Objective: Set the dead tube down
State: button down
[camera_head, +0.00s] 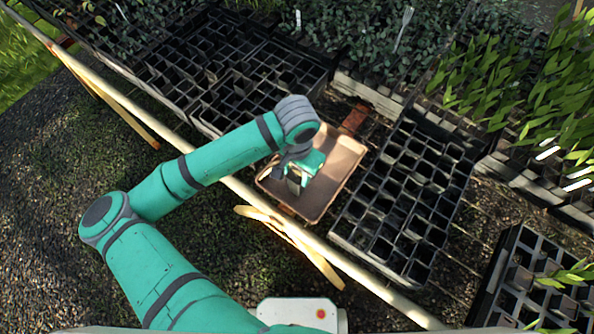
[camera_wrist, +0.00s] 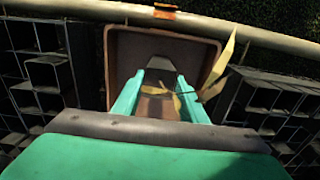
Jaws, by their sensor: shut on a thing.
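My gripper (camera_head: 296,182) hangs over the shallow brown tray (camera_head: 341,168), towards its left side. In the wrist view, its two teal fingers (camera_wrist: 160,88) are shut on the dead tube, which is mostly hidden between them. Yellowed leaves (camera_wrist: 222,68) of the dead tube stick out to the right past the finger, over the tray's edge. The tray (camera_wrist: 124,58) fills the middle of the wrist view behind the fingers. I cannot tell whether the tube's base touches the tray floor.
Black cell trays flank the brown tray, one on the right (camera_head: 405,195) and others at upper left (camera_head: 215,70). A pale rail (camera_head: 240,190) runs along the near edge. Green seedlings (camera_head: 500,75) fill the upper right. The tray's right part looks bare.

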jog(key=shift+a+f, duration=0.1)
jog(key=c, duration=1.1)
grip_release()
jog(key=shift+s, duration=0.1)
notch_tip(320, 180, up, 12)
